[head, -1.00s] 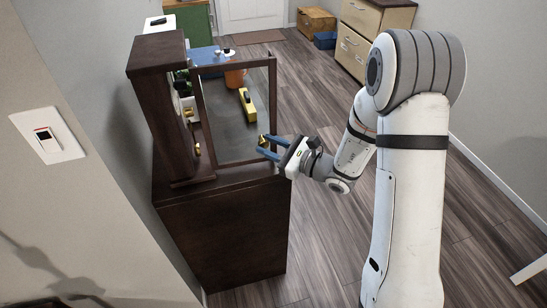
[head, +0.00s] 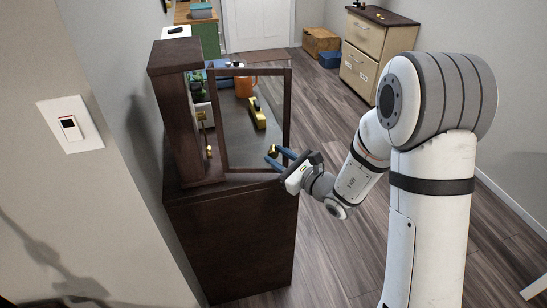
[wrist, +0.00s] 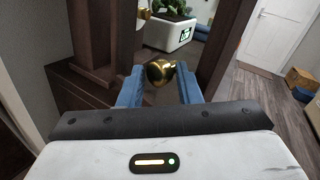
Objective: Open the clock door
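The clock (head: 168,105) is a tall dark-wood case standing on a dark cabinet at the left of the head view. Its glazed, dark-framed door (head: 287,110) stands swung open, out to the right of the case. A round brass knob (wrist: 160,72) is on the door frame; it also shows in the head view (head: 273,149). My gripper (head: 280,158) is at the knob, with its blue fingers on either side of it. In the wrist view the fingers (wrist: 160,88) are apart, with a gap beside the knob. Contact with the right finger is unclear.
The dark cabinet (head: 235,235) stands below the clock. Through the glass show an orange mug (head: 245,87) and a yellow-and-black object (head: 257,113). A light-wood drawer unit (head: 366,45) stands at the back right. The wood floor right of the cabinet is open.

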